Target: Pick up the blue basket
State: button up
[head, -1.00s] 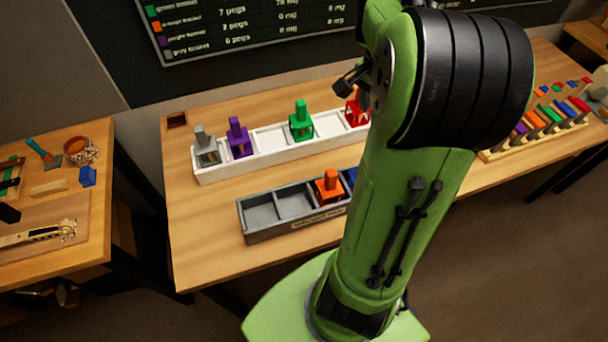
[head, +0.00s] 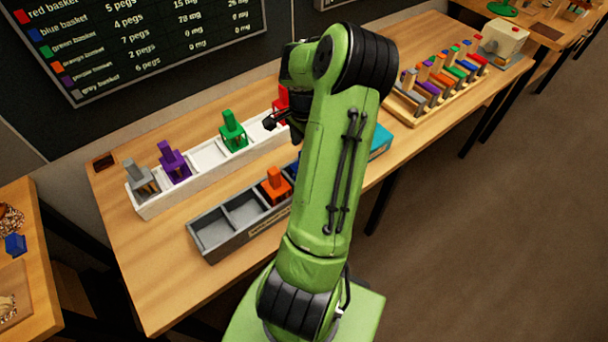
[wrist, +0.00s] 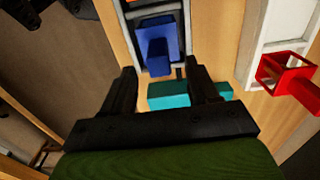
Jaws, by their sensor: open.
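The blue basket (wrist: 158,45) sits in a compartment of the grey tray (wrist: 140,8), with its upright handle toward my wrist camera. In the head view only a sliver of the blue basket (head: 292,168) shows beside my arm, and the rest is hidden. My gripper (wrist: 160,68) is open and empty. In the wrist view its two fingers lie below the basket in the picture, apart from it, with the gap roughly in line with the handle.
An orange basket (head: 277,186) stands in the grey tray. A white tray (head: 205,160) behind holds grey, purple, green and red (wrist: 288,75) baskets. A teal box (wrist: 170,96) lies near the fingers. A peg rack (head: 440,85) stands farther right. The left front tabletop is clear.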

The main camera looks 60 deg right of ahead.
notch_tip(320, 180, down, 4)
jog(key=shift+s, duration=0.1)
jog(key=shift+r, duration=0.1)
grip_shut()
